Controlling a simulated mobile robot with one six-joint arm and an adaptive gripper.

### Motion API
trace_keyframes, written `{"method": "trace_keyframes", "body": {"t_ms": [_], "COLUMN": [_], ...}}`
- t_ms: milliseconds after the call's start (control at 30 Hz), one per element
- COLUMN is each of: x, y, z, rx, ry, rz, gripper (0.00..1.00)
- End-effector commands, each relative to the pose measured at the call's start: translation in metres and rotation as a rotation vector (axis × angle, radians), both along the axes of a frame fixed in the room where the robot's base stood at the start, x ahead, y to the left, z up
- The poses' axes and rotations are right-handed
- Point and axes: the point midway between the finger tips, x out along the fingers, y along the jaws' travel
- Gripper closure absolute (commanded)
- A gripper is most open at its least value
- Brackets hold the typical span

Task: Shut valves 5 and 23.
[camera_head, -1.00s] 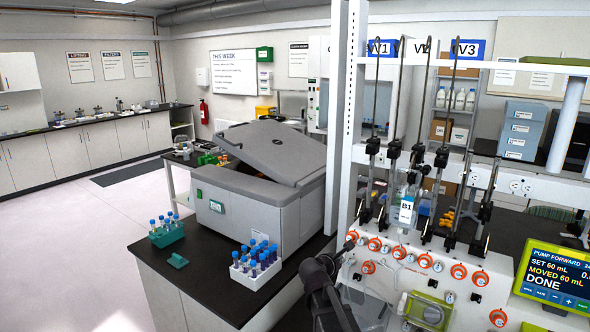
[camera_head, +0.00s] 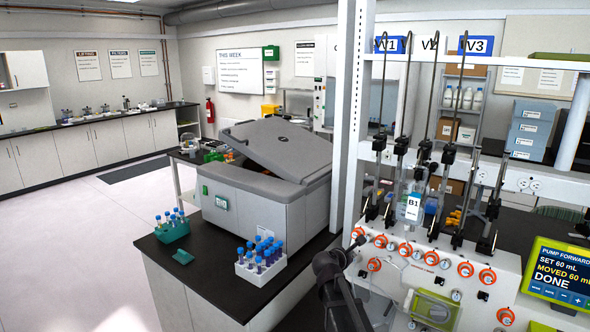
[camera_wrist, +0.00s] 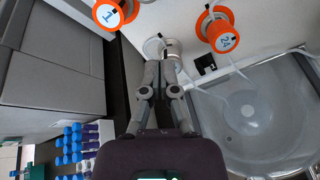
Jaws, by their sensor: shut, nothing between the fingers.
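Orange-ringed valves (camera_head: 431,258) run in a row across the white processor panel, with smaller white knobs between them. Their numbers are too small to read in the head view, so I cannot pick out valves 5 and 23 there. In the wrist view, valve 1 (camera_wrist: 110,13) is at the upper left and valve 24 (camera_wrist: 222,38) at the upper right, both orange. My gripper (camera_wrist: 162,64) is shut and empty, its fingertips close to a white knob (camera_wrist: 153,47); contact cannot be told. In the head view my dark arm stands at the panel's left end.
A clear round vessel (camera_wrist: 250,115) lies right of my fingers in the wrist view. A white rack of blue-capped tubes (camera_head: 260,258) and a grey centrifuge (camera_head: 265,190) stand on the left bench. Bottle B1 (camera_head: 413,207) hangs above the panel. The pump screen (camera_head: 562,272) reads DONE.

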Motion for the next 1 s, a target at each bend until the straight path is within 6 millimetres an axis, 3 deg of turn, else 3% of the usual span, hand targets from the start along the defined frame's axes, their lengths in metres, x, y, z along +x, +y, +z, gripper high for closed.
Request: {"method": "trace_keyframes", "body": {"t_ms": [400, 1000], "x": [0.025, 0.027], "y": [-0.019, -0.022], "z": [-0.014, -0.015], "rx": [-0.001, -0.001], "ry": [0.001, 0.001], "rz": [-0.001, -0.002], "gripper": [1.00, 1.00]}}
